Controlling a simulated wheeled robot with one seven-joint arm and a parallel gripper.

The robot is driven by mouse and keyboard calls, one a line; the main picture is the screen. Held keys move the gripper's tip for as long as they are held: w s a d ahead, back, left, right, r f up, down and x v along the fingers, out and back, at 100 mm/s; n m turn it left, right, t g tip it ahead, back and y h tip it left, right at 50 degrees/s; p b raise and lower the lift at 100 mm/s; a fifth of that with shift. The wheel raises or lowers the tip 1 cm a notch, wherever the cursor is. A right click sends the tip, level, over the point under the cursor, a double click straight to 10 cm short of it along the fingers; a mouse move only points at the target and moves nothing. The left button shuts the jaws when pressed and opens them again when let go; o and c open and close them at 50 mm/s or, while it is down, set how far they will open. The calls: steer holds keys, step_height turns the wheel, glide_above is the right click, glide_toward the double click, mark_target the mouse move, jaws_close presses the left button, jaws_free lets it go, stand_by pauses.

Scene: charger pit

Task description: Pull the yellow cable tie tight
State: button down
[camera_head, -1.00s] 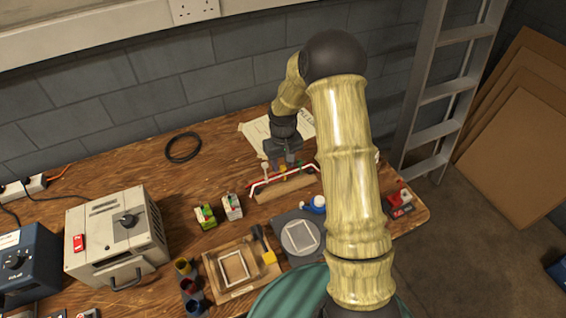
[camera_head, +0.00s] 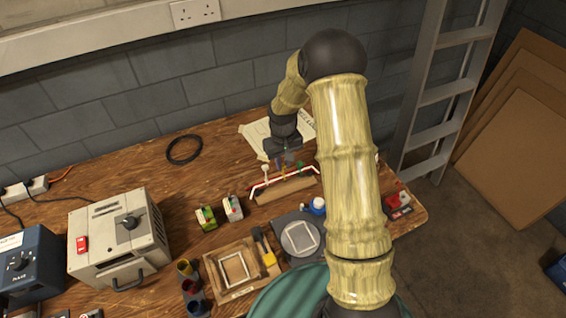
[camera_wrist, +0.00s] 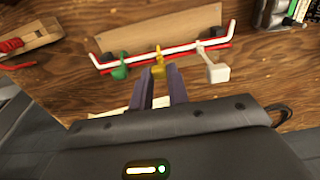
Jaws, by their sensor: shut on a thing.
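The yellow cable tie (camera_wrist: 158,62) stands around or at the red and white cables, between the green and white ties. My gripper (camera_wrist: 160,72) is shut on the yellow tie's upright part, with a finger on each side. Whether the tie's loop is snug cannot be told. The green cable tie (camera_wrist: 121,67) is left of my fingers and the white cable tie (camera_wrist: 215,69) is right of them. The white cable (camera_wrist: 190,47) and red cable (camera_wrist: 188,55) run along a wooden block (camera_wrist: 165,38). In the head view my gripper (camera_head: 284,155) is above these cables.
A paper sheet (camera_head: 256,134) lies behind my gripper. Small boxes (camera_head: 232,208), a wooden tray (camera_head: 213,270) and a grey plate (camera_head: 285,248) are in front. A grey power unit (camera_head: 118,240) stands left. Bare bench (camera_head: 145,170) is clear left of the cables.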

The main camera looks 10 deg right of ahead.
mark_target(283, 165)
step_height(283, 165, up, 3)
steer(key=shift+f+p, duration=0.2)
steer(key=shift+p, duration=0.3)
steer(key=c, duration=1.3)
jaws_free()
steer(key=shift+f, duration=0.1)
step_height(283, 165, up, 18)
steer(key=shift+f+b, duration=0.25)
steer(key=shift+b, duration=0.2)
steer(key=shift+s, duration=0.1)
steer(key=s+t+p, duration=0.1)
steer(key=s, duration=0.6)
steer(key=s+m+p, duration=0.1)
steer(key=s, duration=0.5)
steer(key=s+m+t+p, duration=0.1)
steer(key=s, duration=0.6)
steer(key=shift+s+d+f+t, duration=0.2)
steer(key=shift+s+t, duration=0.1)
steer(key=shift+s, duration=0.05)
